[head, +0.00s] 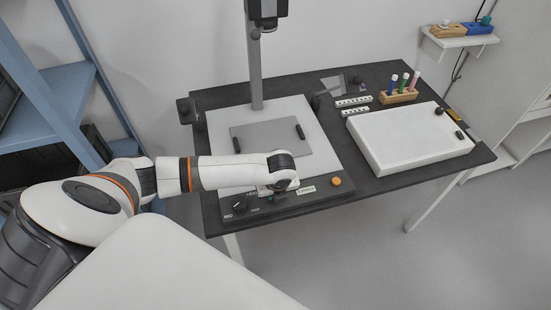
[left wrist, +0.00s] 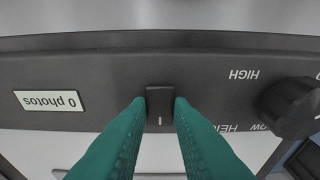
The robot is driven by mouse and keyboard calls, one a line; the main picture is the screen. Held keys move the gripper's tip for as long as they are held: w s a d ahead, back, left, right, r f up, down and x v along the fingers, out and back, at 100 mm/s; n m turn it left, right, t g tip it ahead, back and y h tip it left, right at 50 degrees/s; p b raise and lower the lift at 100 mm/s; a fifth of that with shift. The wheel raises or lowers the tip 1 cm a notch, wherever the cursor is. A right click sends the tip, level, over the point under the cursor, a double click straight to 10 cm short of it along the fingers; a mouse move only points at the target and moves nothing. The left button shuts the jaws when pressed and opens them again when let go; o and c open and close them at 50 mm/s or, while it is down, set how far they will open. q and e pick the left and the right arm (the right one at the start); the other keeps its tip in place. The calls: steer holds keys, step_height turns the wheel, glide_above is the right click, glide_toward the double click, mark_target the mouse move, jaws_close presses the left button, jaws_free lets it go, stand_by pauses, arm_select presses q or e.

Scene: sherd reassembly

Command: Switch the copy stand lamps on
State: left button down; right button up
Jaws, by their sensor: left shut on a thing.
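The copy stand (head: 220,125) stands on the dark table, with a grey board on its pale base and a column rising at the back. Its front panel (left wrist: 110,60) fills the left wrist view. A small black switch (left wrist: 160,104) with a white line mark sits in that panel. My left gripper (left wrist: 160,108) has its teal fingers on both sides of the switch and is shut on it. In the head view my left wrist covers the gripper (head: 276,197) and most of the switch. Whether the lamps are lit I cannot tell. My right gripper is out of view.
A black knob (left wrist: 288,106) marked HIGH and LOW and a "0 photos" display (left wrist: 50,101) flank the switch. An orange button (head: 336,181) is at the panel's right. A white box (head: 400,140) and a rack of tubes (head: 398,97) stand farther right.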

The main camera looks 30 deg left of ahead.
arm_select(q)
steer(key=shift+w+a+g+h+p, duration=0.1)
steer(key=shift+a+g+h+p, duration=0.1)
steer(key=shift+g+h, duration=0.3)
steer(key=shift+w+a+g+h+p, duration=0.15)
steer(key=shift+g+h, duration=0.25)
steer(key=shift+h, duration=0.2)
steer(key=c, duration=1.3)
jaws_free()
step_height(320, 180, up, 12)
steer(key=shift+b, duration=0.4)
